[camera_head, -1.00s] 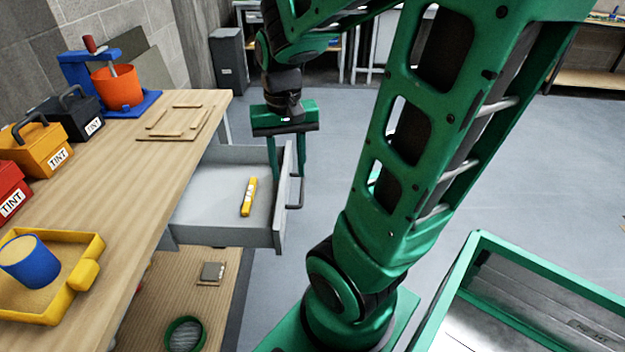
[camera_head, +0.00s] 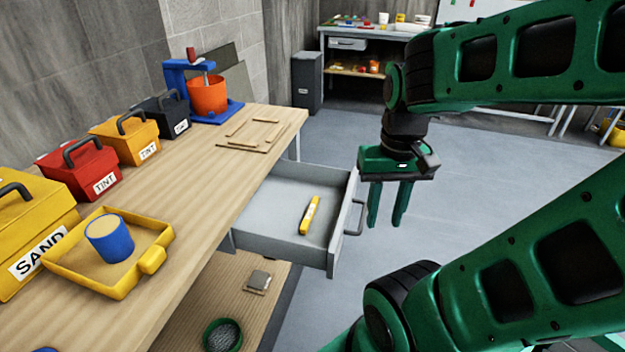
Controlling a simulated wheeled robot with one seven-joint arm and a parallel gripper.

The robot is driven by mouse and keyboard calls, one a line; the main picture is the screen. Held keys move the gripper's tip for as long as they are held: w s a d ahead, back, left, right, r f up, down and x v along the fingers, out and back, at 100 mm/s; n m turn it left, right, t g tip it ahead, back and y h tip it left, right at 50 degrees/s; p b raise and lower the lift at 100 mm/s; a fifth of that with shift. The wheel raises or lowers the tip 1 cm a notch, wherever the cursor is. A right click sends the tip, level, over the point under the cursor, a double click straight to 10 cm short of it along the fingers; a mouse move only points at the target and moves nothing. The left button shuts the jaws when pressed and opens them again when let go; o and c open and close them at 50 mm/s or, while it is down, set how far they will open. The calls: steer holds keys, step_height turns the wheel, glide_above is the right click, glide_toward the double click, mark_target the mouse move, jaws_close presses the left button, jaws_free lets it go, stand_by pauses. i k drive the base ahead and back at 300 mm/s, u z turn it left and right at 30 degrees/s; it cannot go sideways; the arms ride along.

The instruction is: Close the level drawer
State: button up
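The level drawer (camera_head: 275,203) is a grey drawer pulled out from under the wooden workbench (camera_head: 215,178). A yellow level (camera_head: 310,214) lies inside it. The drawer's bar handle (camera_head: 358,217) is on its front face, on the right.
On the bench stand an orange bucket (camera_head: 208,95) in a blue stand, tint boxes (camera_head: 85,168), a sand box (camera_head: 35,238) and a yellow tray (camera_head: 75,270). A lower shelf (camera_head: 215,287) holds a green round sieve (camera_head: 222,335). The floor right of the drawer is clear.

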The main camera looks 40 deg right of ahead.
mark_target(270, 224)
steer(key=z, duration=0.5)
steer(key=k, duration=1.1)
steer(key=z, duration=0.1)
steer(key=i, duration=0.7)
steer(key=z, duration=0.15)
